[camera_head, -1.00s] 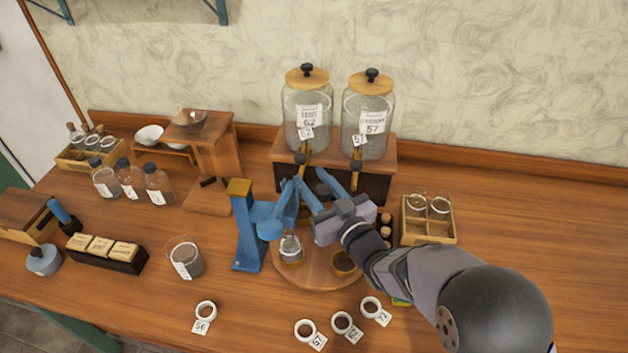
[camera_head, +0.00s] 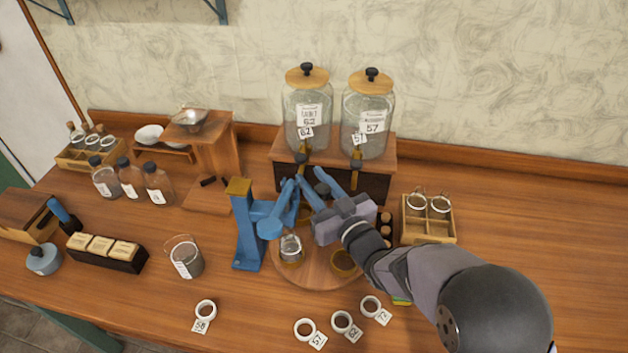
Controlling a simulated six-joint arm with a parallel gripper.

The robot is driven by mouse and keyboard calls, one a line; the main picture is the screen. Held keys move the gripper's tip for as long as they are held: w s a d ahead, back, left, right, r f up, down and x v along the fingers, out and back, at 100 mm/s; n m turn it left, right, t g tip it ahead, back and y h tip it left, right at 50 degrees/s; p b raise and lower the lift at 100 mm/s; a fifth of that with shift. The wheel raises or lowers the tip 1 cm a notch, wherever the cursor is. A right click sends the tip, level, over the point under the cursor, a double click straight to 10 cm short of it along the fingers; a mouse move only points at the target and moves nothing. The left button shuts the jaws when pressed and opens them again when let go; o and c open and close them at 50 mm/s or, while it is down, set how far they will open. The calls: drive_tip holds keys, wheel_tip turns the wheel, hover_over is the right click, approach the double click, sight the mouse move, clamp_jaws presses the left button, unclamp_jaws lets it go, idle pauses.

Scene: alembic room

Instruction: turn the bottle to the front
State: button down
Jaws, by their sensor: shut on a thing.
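A round wooden turntable (camera_head: 318,272) sits at the front middle of the table. A clear glass bottle (camera_head: 290,247) stands in a ring at its left; another ring (camera_head: 343,263) at the front right looks empty. My gripper (camera_head: 324,184) reaches over the turntable's back part from the right.
A blue stand (camera_head: 244,228) with an arm rises close left of the turntable. Two glass dispensers (camera_head: 307,120) (camera_head: 368,120) stand on a wooden base behind. A wooden crate (camera_head: 428,238) is at the right. Several labelled white rings (camera_head: 304,330) lie in front. The far right table is clear.

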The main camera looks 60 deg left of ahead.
sight(327, 198)
idle(0.4)
drive_tip(key=c, duration=1.7)
unclamp_jaws()
drive_tip(key=shift+o, duration=0.2)
drive_tip(key=shift+d, duration=0.1)
drive_tip(key=shift+s+d+b, duration=0.2)
drive_tip(key=shift+d+b, duration=0.45)
drive_tip(key=shift+d, duration=1.15)
drive_tip(key=shift+s+d+b, duration=0.15)
drive_tip(key=shift+d+b, duration=0.45)
drive_tip(key=shift+d, duration=1.15)
